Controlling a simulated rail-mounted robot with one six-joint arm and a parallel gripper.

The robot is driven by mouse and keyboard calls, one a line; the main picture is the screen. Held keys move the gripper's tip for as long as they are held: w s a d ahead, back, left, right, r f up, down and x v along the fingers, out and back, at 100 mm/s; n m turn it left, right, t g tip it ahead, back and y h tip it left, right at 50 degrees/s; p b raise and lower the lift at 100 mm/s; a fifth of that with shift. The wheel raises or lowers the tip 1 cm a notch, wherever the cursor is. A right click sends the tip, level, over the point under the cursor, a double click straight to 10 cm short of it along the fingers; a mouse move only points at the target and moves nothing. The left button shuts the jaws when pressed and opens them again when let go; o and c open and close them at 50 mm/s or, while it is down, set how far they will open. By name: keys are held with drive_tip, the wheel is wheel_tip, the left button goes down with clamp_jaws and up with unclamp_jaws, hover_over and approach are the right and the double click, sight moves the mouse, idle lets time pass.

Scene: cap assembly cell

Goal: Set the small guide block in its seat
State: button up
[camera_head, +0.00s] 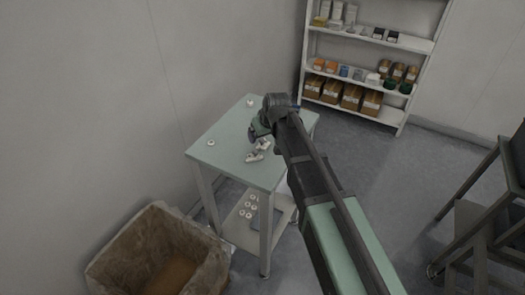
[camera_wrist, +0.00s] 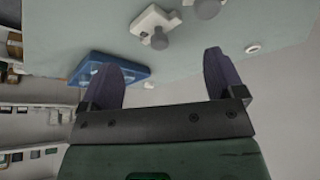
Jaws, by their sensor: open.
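My gripper (camera_wrist: 160,68) is open, with nothing between its two dark fingers; in the head view it (camera_head: 257,133) is over the green table (camera_head: 228,158), partly hidden by my arm. A white block-like part (camera_wrist: 152,20) with grey round knobs lies on the table beyond the fingertips in the wrist view; white parts (camera_head: 254,157) also show beside my gripper in the head view. A blue tray-like fixture (camera_wrist: 88,68) is behind the left finger. I cannot tell which part is the small guide block, nor make out its seat.
A small white ring (camera_head: 211,142) lies near the table's left edge and another (camera_head: 250,103) near its far corner. Several white rings (camera_head: 249,208) lie on the lower shelf. A lined bin (camera_head: 130,240) stands at front left. A stocked shelf rack (camera_head: 400,45) is at the back.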

drive_tip(key=b+x, duration=0.5)
drive_tip(key=shift+d+f, duration=0.15)
drive_tip(key=shift+f, duration=0.05)
drive_tip(key=shift+s+r, duration=0.1)
drive_tip(key=shift+r, duration=0.15)
drive_tip(key=shift+c, duration=0.5)
drive_tip(key=c, duration=0.8)
drive_tip(key=shift+c, duration=0.2)
wheel_tip(320, 180, up, 20)
drive_tip(key=p, duration=2.1)
drive_tip(key=b, duration=0.4)
hover_over(262, 140)
wheel_tip(262, 140, down, 4)
drive_tip(key=shift+r, duration=0.4)
